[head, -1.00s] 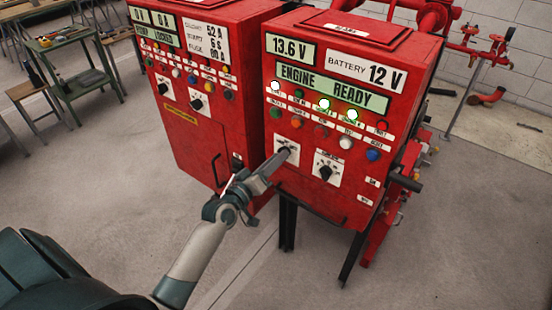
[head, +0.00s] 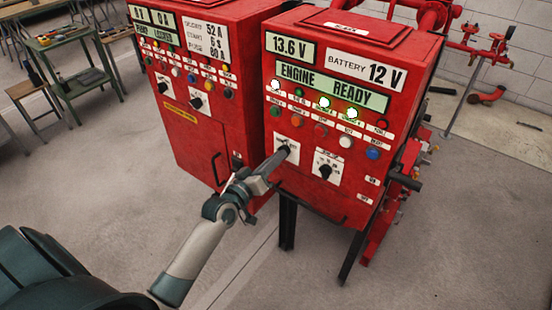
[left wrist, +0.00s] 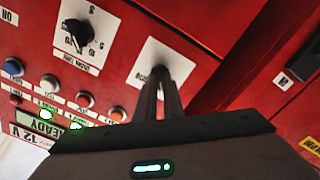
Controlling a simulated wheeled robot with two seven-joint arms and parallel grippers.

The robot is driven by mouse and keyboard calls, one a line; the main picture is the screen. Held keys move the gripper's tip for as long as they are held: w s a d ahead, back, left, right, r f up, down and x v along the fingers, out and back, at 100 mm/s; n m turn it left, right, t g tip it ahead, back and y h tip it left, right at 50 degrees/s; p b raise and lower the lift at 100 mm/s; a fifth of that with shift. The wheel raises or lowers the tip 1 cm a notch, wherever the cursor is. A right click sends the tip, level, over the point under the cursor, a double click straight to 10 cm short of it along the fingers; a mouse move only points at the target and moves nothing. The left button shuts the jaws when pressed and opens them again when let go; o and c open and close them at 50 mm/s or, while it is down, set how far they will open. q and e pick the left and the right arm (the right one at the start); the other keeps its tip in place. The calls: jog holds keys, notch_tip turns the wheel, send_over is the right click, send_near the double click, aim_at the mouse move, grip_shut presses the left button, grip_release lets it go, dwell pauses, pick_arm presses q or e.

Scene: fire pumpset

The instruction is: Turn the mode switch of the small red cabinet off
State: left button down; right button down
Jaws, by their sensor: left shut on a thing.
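The small red cabinet (head: 340,207) stands at the right in the head view, its display reading ENGINE READY. Its mode switch (head: 286,147) is a dark knob on the left white plate, low on the front. My left gripper (head: 280,155) reaches it from the lower left and is shut on the knob. In the left wrist view the closed fingers (left wrist: 160,88) meet the white plate (left wrist: 173,58) and hide most of the knob, so I cannot read its pointing direction. My right gripper is not in view.
A second black knob (head: 325,171) sits on the plate to the right. Lamps and coloured buttons (head: 321,130) are above. A handle bar (head: 312,207) runs below. A larger red cabinet (head: 210,120) stands close on the left. The floor in front is clear.

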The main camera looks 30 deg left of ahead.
pick_arm(q)
jog(key=shift+m+p, duration=0.5)
jog(key=shift+m, duration=3.2)
jog(key=c, duration=1.9)
grip_release()
jog(key=shift+o, duration=0.2)
jog(key=shift+s, duration=0.1)
